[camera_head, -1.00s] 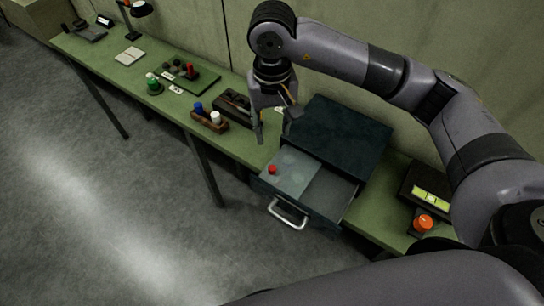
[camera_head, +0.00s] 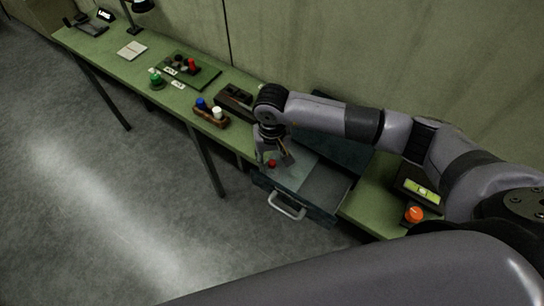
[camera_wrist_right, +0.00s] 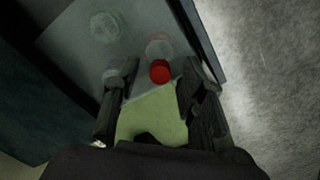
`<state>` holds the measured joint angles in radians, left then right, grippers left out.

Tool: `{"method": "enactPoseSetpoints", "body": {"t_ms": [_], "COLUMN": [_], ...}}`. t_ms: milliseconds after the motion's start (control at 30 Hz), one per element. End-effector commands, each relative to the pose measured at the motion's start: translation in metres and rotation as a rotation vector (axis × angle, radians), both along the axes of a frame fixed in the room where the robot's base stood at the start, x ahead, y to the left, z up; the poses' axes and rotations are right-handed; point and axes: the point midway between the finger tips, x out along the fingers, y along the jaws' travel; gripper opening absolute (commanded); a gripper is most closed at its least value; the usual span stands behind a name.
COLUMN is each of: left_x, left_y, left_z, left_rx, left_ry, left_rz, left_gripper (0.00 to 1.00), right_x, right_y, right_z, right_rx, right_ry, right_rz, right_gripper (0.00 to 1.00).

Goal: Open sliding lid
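The sliding lid (camera_head: 297,176) is a pale translucent panel over the left part of a pulled-out drawer (camera_head: 325,188); the drawer's right part shows uncovered. A red knob (camera_head: 272,163) stands on the lid near its left front. My right gripper (camera_head: 276,158) is low over the lid with its fingers apart. In the right wrist view the red knob (camera_wrist_right: 160,71) shows between and slightly beyond the open fingertips, with no visible contact. Round shapes (camera_wrist_right: 105,27) show faintly at the lid. My left gripper is not in view.
The drawer's metal handle (camera_head: 287,207) faces the floor side. The dark cabinet (camera_head: 352,152) is partly behind my right arm. A small rack with blue and white pieces (camera_head: 211,116) stands left of it, and an orange knob (camera_head: 414,214) to the right. Floor in front is clear.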

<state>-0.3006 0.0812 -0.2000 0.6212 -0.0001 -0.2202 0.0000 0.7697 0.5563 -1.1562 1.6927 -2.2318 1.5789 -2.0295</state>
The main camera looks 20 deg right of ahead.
Motion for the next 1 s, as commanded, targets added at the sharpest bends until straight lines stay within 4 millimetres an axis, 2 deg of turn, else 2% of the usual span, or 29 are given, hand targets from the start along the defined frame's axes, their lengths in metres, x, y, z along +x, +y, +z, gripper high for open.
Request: {"method": "enactPoseSetpoints", "body": {"t_ms": [167, 733, 1000], "left_x": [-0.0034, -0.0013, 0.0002], "left_y": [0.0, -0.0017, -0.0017], "left_z": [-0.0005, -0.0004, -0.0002], "left_rx": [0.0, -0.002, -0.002], "left_ry": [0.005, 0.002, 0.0], "left_rz": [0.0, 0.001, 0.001], "left_gripper": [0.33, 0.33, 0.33], "right_x": [0.0, 0.0001, 0.0002], "right_y": [0.0001, 0.0002, 0.0004], "right_z": [0.0, 0.0005, 0.0008], "right_rx": [0.0, 0.001, 0.001], "right_ry": [0.0, 0.0, 0.0], "right_rz": [0.0, 0.0, 0.0], "right_gripper": [0.37, 0.0, 0.0]}}
